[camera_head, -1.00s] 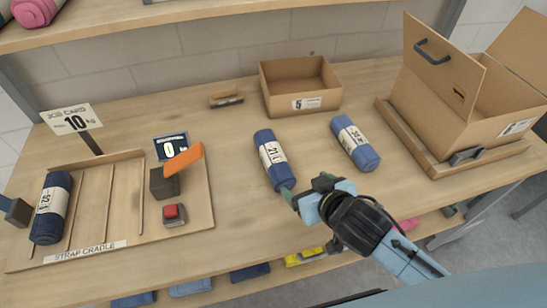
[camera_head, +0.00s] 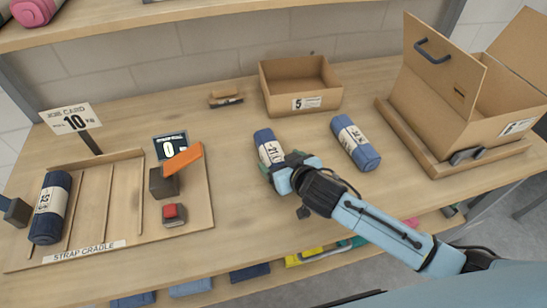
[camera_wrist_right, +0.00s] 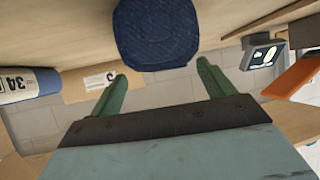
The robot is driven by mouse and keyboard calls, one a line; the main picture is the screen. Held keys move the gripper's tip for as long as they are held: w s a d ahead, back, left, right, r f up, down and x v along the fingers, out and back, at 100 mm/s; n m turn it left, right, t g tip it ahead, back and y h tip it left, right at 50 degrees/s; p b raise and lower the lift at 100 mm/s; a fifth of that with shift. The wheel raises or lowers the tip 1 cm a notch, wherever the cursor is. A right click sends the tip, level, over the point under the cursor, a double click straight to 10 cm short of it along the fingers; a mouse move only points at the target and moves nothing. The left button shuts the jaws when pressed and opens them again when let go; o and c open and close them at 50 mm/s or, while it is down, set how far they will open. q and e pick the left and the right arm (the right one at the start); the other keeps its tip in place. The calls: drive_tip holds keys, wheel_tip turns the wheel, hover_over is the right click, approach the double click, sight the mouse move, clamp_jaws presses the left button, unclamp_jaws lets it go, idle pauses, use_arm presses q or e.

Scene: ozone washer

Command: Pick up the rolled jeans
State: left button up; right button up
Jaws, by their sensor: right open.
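A blue rolled pair of jeans (camera_head: 265,139) with a white label band lies in the middle of the table. My right gripper (camera_head: 284,166) covers its near end in the head view. In the right wrist view the end of a dark blue roll (camera_wrist_right: 155,35) shows ahead of and between the two spread green fingers of my right gripper (camera_wrist_right: 162,85), which hold nothing. A second jeans roll (camera_head: 356,143) lies to the right; its label, reading 34, shows in the wrist view (camera_wrist_right: 30,86). A third roll (camera_head: 50,208) lies in the strap cradle (camera_head: 125,215) at left.
A small open cardboard box (camera_head: 300,87) stands at the back, beside a brush (camera_head: 226,98). A large open carton (camera_head: 470,90) stands at right. A scale display (camera_head: 171,146), orange piece (camera_head: 183,160) and red button (camera_head: 173,213) are by the cradle.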

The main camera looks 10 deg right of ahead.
sight(277, 157)
drive_tip(key=shift+x, duration=1.7)
drive_tip(key=shift+c, duration=0.4)
drive_tip(key=shift+r, duration=0.15)
drive_tip(key=c, duration=1.2)
